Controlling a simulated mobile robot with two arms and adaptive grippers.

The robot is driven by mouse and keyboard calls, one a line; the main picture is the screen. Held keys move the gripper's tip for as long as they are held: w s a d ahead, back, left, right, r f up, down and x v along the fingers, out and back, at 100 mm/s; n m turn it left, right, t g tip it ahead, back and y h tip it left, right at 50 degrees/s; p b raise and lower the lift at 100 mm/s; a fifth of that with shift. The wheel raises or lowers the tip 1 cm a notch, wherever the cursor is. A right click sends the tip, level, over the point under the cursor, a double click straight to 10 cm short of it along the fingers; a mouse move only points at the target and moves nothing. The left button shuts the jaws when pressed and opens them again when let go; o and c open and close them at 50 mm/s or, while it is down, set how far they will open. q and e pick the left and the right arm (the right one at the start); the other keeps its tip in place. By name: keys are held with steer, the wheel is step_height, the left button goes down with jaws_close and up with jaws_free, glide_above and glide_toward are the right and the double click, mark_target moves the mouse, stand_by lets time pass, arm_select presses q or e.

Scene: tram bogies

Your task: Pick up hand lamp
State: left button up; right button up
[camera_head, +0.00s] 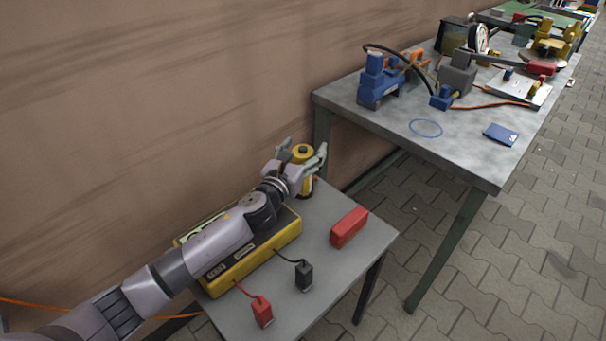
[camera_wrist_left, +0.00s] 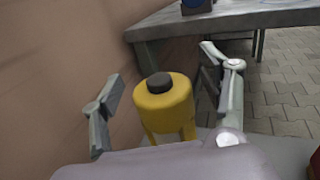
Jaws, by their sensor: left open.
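The hand lamp (camera_head: 303,153) is a yellow cylinder with a black cap, standing upright at the far end of the small grey table, near the wall. It also shows in the left wrist view (camera_wrist_left: 165,104), in the middle. My left gripper (camera_head: 304,157) is open, with one finger on each side of the lamp. In the wrist view gaps show between the lamp and the fingers. The lamp's lower part is partly hidden by my gripper. My right gripper is not in view.
A yellow box (camera_head: 262,257) lies under my left forearm, with a red clamp (camera_head: 262,311) and a black clamp (camera_head: 304,275) on leads. A red block (camera_head: 349,227) is to the right. A larger cluttered workbench (camera_head: 470,155) stands beyond, across a gap.

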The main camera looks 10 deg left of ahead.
arm_select(q)
jaws_close()
stand_by(0.9)
